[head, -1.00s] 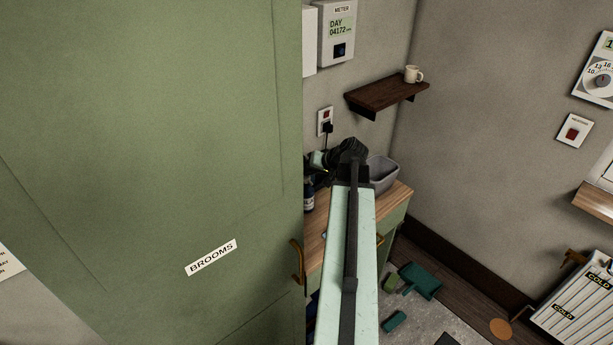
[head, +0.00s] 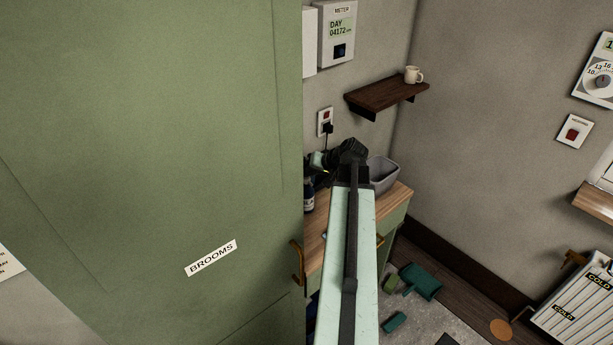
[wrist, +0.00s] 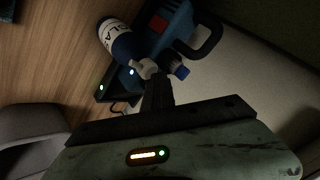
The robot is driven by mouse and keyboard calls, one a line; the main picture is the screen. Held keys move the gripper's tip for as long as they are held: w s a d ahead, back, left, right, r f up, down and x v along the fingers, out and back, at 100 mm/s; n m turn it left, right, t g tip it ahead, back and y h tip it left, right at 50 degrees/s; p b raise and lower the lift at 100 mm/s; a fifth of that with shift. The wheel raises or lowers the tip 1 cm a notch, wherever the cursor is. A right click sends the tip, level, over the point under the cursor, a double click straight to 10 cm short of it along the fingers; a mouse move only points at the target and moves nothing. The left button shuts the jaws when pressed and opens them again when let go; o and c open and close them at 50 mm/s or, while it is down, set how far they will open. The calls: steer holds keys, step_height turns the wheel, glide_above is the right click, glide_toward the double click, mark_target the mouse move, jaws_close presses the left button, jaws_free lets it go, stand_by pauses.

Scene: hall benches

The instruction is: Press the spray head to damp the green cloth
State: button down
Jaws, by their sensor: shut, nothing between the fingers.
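The spray bottle (wrist: 120,38), dark blue with a white lettered label, shows in the wrist view with its pale spray head (wrist: 147,69) towards my fingers. In the head view a slice of the bottle (head: 309,196) shows on the bench beside the green door. My gripper (wrist: 157,82) is shut and empty, its tips at or very near the spray head; I cannot tell whether they touch. In the head view the fingertips are hidden by the arm's end and the door. I cannot make out the green cloth in either view.
A tall green BROOMS door (head: 150,150) blocks the left of the head view. A grey bin (head: 382,172) stands on the wooden bench (head: 398,196). A blue tool (wrist: 178,24) lies close to the bottle. A shelf with a mug (head: 413,75) is above. A dustpan (head: 422,281) lies on the floor.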

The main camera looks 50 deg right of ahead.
mark_target(308, 179)
step_height(308, 179, up, 6)
steer(key=p, duration=0.6)
steer(key=shift+r, duration=0.15)
